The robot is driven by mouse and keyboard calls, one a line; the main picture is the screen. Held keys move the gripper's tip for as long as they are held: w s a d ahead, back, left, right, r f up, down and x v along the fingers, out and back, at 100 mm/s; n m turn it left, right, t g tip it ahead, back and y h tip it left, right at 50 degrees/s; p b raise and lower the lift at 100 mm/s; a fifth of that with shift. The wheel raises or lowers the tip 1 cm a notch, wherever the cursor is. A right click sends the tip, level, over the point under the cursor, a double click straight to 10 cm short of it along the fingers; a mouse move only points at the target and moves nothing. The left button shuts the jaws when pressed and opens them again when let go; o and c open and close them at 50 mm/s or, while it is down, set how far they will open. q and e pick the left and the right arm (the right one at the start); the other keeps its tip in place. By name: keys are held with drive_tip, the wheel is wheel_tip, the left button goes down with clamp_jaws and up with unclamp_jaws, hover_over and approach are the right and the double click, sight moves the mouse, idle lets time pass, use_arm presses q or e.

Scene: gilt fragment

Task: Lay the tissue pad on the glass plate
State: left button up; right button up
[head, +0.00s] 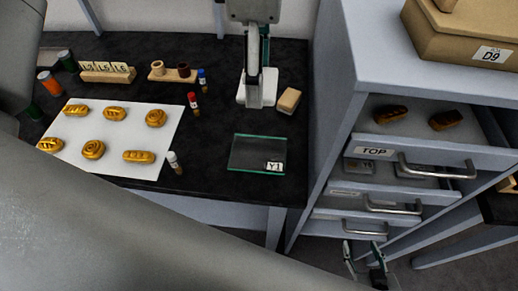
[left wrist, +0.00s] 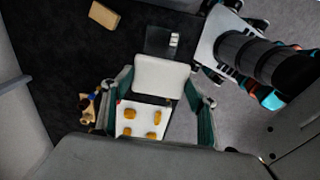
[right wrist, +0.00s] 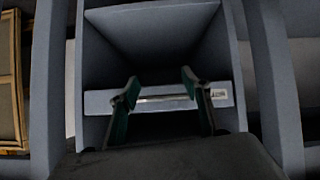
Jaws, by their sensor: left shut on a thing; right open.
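The glass plate (head: 250,152) lies flat on the black table near its front right corner, with a "Y1" label on it. It also shows in the left wrist view (left wrist: 157,40). My left gripper (head: 256,100) points down, shut on the white tissue pad (head: 270,88). The near finger covers part of the pad. In the left wrist view the pad (left wrist: 161,77) sits between both fingers, apart from the plate. The plate is bare. My right gripper (head: 364,264) is open and empty, low by the drawer cabinet; its fingers also show in the right wrist view (right wrist: 162,85).
A white sheet (head: 70,150) with several gilt fragments lies left of the plate. Small vials (head: 175,162), racks (head: 108,76) and a tan block (head: 289,100) stand around. A cabinet with an open top drawer (head: 420,155) stands right. A tan box (head: 465,45) labelled "D9" is on top.

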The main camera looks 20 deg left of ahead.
sight(258, 152)
use_arm(q)
wheel_tip(258, 152, down, 20)
drive_tip(key=shift+r+b, duration=0.25)
drive_tip(key=shift+b, duration=0.2)
drive_tip(key=o, duration=0.3)
drive_tip(key=shift+f, duration=0.15)
drive_tip(key=o, duration=0.4)
drive_tip(key=shift+o, duration=0.2)
wheel_tip(258, 152, up, 12)
drive_tip(key=shift+r+p, duration=0.25)
drive_tip(key=shift+p, duration=0.05)
drive_tip(key=shift+s, duration=0.1)
